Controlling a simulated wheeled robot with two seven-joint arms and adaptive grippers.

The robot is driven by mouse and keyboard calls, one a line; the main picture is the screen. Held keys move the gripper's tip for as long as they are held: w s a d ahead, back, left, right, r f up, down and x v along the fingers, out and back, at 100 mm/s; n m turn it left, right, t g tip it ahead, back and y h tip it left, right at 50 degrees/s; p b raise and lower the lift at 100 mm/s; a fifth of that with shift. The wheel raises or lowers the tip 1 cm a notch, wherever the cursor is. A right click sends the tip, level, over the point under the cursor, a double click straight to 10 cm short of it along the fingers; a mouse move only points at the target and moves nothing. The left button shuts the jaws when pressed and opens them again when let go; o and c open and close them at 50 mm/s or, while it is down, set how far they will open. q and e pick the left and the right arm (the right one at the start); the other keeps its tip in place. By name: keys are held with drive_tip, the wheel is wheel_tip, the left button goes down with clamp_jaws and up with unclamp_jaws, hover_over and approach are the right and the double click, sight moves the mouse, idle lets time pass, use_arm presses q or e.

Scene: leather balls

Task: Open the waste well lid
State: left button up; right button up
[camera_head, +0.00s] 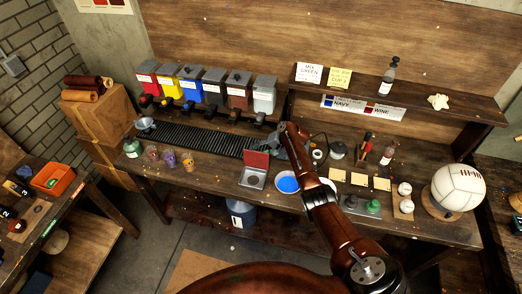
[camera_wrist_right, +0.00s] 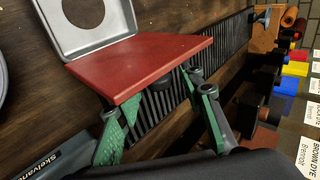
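The waste well is a silver plate (camera_head: 252,179) with a round opening, set in the workbench; it also shows in the wrist view (camera_wrist_right: 117,22). Its red lid (camera_head: 257,160) is raised along the plate's back edge and the opening is uncovered. In the right wrist view the red lid (camera_wrist_right: 140,65) stands up from the plate, close to the fingers. My right gripper (camera_head: 273,148) is just behind and right of the lid. Its green-padded fingers (camera_wrist_right: 160,118) are apart, with nothing seen held between them. Whether a finger touches the lid cannot be told. My left gripper is out of view.
A blue-filled bowl (camera_head: 287,184) sits right of the well. A ribbed black mat (camera_head: 200,138) runs behind it, below several coloured dispensers (camera_head: 212,88). Small cups (camera_head: 170,158) stand left. Cards, bottles and a white ball (camera_head: 458,186) crowd the right side.

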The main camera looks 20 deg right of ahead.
drive_tip(key=v, duration=1.2)
drive_tip(key=shift+d+f, duration=0.15)
